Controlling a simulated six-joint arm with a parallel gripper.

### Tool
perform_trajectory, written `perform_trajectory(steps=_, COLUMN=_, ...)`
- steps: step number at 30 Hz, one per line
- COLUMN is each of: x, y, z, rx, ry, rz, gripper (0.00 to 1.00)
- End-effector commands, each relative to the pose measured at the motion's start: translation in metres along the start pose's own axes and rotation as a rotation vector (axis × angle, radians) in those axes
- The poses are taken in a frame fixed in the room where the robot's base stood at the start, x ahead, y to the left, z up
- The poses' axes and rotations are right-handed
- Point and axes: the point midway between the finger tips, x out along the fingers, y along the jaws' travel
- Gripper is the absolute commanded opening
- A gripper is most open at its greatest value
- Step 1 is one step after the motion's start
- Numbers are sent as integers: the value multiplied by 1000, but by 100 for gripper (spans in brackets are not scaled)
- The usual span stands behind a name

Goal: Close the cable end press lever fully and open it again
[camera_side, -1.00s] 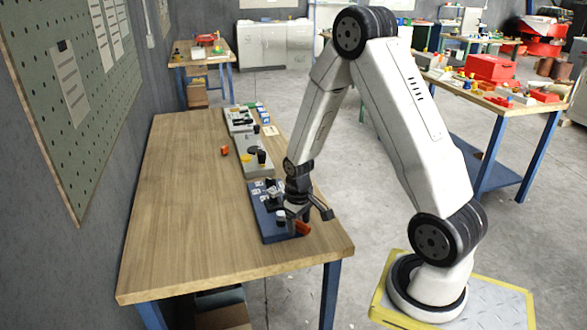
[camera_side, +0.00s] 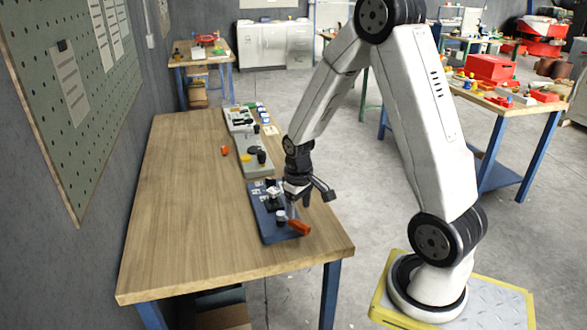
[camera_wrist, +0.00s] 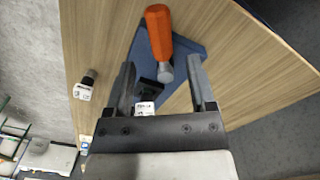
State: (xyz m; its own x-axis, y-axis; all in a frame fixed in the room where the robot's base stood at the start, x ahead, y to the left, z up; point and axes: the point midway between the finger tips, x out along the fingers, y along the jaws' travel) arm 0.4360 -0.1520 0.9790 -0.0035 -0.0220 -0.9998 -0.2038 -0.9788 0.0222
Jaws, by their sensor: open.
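The press lever has an orange handle (camera_side: 299,227) that points to the right near the table's front right corner, at the near end of a blue base plate (camera_side: 268,230). In the wrist view the orange grip (camera_wrist: 158,35) and its grey metal shank (camera_wrist: 166,73) lie ahead of my gripper (camera_wrist: 161,80). The two fingers are spread apart, with the shank between them in the picture; I see no contact. In the side view my gripper (camera_side: 305,196) hangs above and behind the handle. The press mechanism is partly hidden by my gripper, so the jaw state is unclear.
A grey plate (camera_side: 255,165) with small parts and a further fixture (camera_side: 239,120) stand behind the blue plate. A loose orange piece (camera_side: 224,150) lies on the wooden table (camera_side: 190,220). The left side of the tabletop is clear.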

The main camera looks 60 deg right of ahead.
Motion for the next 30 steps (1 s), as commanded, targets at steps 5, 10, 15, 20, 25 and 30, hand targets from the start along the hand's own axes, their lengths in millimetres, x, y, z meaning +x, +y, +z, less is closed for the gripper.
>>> perform_trajectory(steps=5, x=-16, y=0, z=0, rx=-1, ry=1, rz=0, gripper=71)
perform_trajectory(steps=10, x=-22, y=0, z=0, rx=-1, ry=1, rz=0, gripper=71)
perform_trajectory(steps=15, x=-23, y=0, z=0, rx=-1, ry=0, rz=0, gripper=71)
perform_trajectory(steps=20, x=-23, y=0, z=0, rx=-1, ry=0, rz=0, gripper=71)
perform_trajectory(steps=25, x=-25, y=-8, z=2, rx=-11, ry=10, rz=1, gripper=71)
perform_trajectory(steps=30, x=-34, y=-35, z=9, rx=-48, ry=50, rz=1, gripper=71)
